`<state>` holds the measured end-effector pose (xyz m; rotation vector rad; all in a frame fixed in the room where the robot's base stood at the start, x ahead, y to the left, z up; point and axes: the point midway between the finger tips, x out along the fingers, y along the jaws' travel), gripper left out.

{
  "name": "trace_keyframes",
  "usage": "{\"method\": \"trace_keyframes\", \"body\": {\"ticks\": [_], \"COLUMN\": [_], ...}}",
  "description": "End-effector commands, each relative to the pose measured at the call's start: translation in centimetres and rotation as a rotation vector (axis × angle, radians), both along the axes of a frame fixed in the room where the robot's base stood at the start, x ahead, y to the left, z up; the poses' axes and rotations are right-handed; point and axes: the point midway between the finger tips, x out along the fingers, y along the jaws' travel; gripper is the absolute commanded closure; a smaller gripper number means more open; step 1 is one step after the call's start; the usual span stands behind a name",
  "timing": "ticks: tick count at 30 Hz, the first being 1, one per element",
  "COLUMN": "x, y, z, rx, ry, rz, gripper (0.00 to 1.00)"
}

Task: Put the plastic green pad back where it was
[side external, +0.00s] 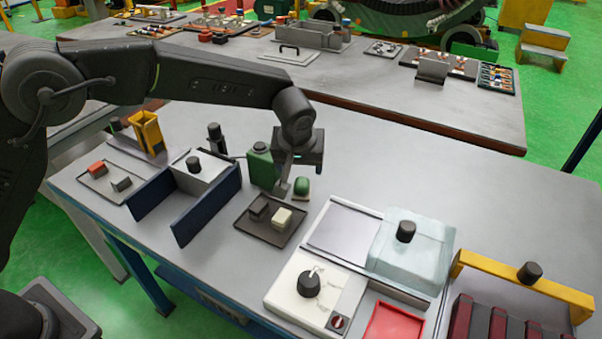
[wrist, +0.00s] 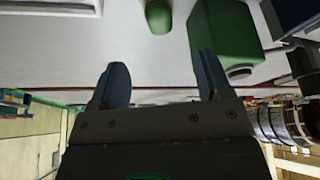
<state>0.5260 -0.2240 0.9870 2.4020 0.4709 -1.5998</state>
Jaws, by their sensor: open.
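The small rounded green pad (side external: 302,187) stands on the grey table, just behind the right corner of a dark tray (side external: 248,228). It also shows at the top of the wrist view (wrist: 158,17). The tray holds a dark block (side external: 259,207) and a cream block (side external: 281,218). My gripper (side external: 284,188) is just left of the pad in the side view. In the wrist view its two fingers (wrist: 158,82) are spread with nothing between them, and the pad lies beyond the fingertips. The side view does not show clearly how high the fingertips are.
A green canister (side external: 261,168) stands close to my gripper on the left; it also shows in the wrist view (wrist: 222,38). A blue-walled fixture (side external: 207,205) is further left. A white box (side external: 310,289) and a clear cover (side external: 412,250) are at right. Bare table lies behind the pad.

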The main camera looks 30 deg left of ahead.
Motion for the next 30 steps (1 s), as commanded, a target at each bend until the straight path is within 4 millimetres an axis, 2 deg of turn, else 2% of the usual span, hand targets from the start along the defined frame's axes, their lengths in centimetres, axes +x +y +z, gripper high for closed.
{"method": "trace_keyframes", "body": {"ticks": [1,6,14,17,19,23,27,30], "x": [-0.3,-0.9,-1.0,-1.3,-1.9,-4.6,-9.3,-13.0], "y": [-0.2,-0.4,-0.4,0.1,1.2,4.4,8.4,11.0], "z": [0.8,2.2,2.5,3.3,4.7,8.8,12.8,14.8], "rx": [-0.001,0.000,0.000,-0.002,-0.005,-0.010,-0.015,-0.015], "ry": [-0.001,0.000,0.002,0.000,-0.002,-0.003,-0.005,-0.013], "rz": [-0.002,0.000,0.000,-0.004,-0.014,-0.054,-0.114,-0.157], "gripper": [0.29,0.29,0.29,0.29,0.29,0.29,0.29,0.29]}}
